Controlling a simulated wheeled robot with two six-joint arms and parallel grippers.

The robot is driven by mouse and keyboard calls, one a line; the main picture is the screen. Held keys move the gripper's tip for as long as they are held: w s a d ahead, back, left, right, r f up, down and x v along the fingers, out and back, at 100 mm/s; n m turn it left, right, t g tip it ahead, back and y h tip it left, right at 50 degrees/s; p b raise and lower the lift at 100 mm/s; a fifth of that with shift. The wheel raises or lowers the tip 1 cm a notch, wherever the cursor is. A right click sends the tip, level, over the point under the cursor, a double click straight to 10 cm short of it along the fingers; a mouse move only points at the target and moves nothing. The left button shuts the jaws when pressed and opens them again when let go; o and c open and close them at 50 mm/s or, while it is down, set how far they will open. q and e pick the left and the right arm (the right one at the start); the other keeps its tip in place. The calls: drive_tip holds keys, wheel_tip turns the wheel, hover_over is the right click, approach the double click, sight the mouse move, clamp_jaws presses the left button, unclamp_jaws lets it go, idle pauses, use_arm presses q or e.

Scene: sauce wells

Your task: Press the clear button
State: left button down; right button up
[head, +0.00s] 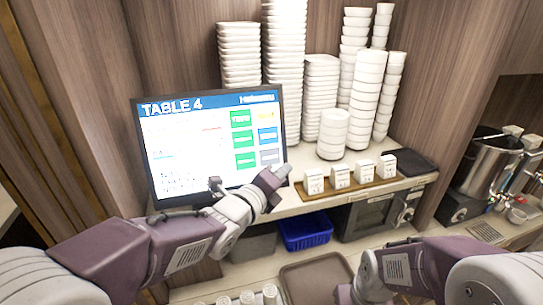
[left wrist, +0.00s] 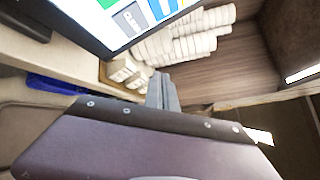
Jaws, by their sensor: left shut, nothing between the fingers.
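The touch screen (head: 180,150) stands on the counter and reads "TABLE 4". Green, yellow, blue and grey buttons fill its right side. The grey button (head: 270,157) is at the lower right. My left gripper (head: 282,171) is shut and empty, with its tips just below and right of that button; whether they touch the screen I cannot tell. In the left wrist view, the shut fingers (left wrist: 163,92) point toward the stacked bowls, below the screen (left wrist: 85,18). My right gripper is not visible.
White bowl stacks (head: 285,70) stand behind and right of the screen. Small white containers (head: 340,176) sit on a wooden tray (head: 348,188) close right of my left gripper. A blue bin (head: 305,231) is under the counter. A metal pot (head: 487,165) stands far right.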

sight(271, 162)
use_arm(q)
drive_tip(key=w+a+f, duration=0.1)
drive_tip(key=w, duration=0.1)
drive_tip(key=w+a+p, duration=0.1)
drive_tip(key=w, duration=0.2)
drive_tip(key=w+a+f, duration=0.1)
drive_tip(key=w, duration=0.2)
drive_tip(key=shift+w+a+f+p, duration=0.1)
drive_tip(key=shift+f+p, duration=0.2)
drive_tip(key=shift+f, duration=0.05)
idle(1.8)
drive_tip(key=shift+w+f+b, duration=0.15)
drive_tip(key=shift+w+b, duration=0.15)
drive_tip(key=shift+b, duration=0.05)
drive_tip(key=shift+w, duration=0.1)
